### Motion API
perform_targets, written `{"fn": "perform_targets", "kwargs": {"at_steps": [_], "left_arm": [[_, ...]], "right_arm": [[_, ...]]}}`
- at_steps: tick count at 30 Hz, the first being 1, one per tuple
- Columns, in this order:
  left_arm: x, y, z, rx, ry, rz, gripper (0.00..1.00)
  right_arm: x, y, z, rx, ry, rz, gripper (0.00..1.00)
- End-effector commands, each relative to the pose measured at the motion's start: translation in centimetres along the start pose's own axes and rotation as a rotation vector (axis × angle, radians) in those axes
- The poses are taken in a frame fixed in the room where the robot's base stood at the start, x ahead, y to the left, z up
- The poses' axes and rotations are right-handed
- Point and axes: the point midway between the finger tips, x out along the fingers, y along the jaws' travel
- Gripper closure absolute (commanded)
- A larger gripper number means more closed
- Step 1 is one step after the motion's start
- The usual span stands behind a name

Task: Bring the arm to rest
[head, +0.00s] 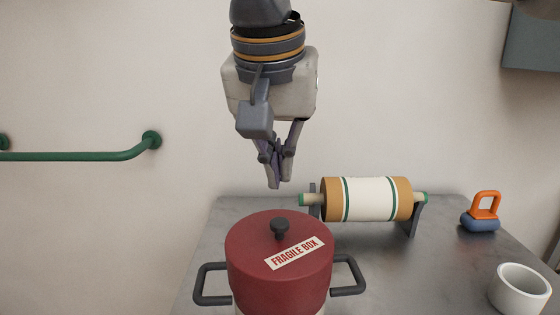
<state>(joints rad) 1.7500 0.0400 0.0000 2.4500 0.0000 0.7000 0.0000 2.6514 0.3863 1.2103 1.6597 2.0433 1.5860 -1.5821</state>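My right gripper (277,183) hangs down from the top of the head view, above and a little behind the red pot. Its fingers are drawn together, with nothing visible between them. It is apart from everything on the table. My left gripper is not in view.
A red pot (245,245) with dark side handles, a lid knob and a "FRAGILE BOX" label stands at the front of the grey table (410,275). Behind it lies a roller (368,199) on a stand. An orange-handled blue object (482,212) and a white cup (519,289) stand right. A green rail (90,156) is on the left wall.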

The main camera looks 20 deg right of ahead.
Motion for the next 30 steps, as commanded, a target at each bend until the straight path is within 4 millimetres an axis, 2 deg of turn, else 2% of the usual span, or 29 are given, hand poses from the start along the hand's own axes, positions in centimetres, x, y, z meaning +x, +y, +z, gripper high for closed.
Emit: {"fn": "perform_targets", "kwargs": {"at_steps": [20,30], "left_arm": [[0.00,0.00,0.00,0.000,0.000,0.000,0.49],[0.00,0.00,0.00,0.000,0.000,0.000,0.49]], "right_arm": [[0.01,0.00,0.00,0.000,0.000,0.000,1.00],[0.89,-0.01,0.35,0.001,0.000,0.000,1.00]]}}
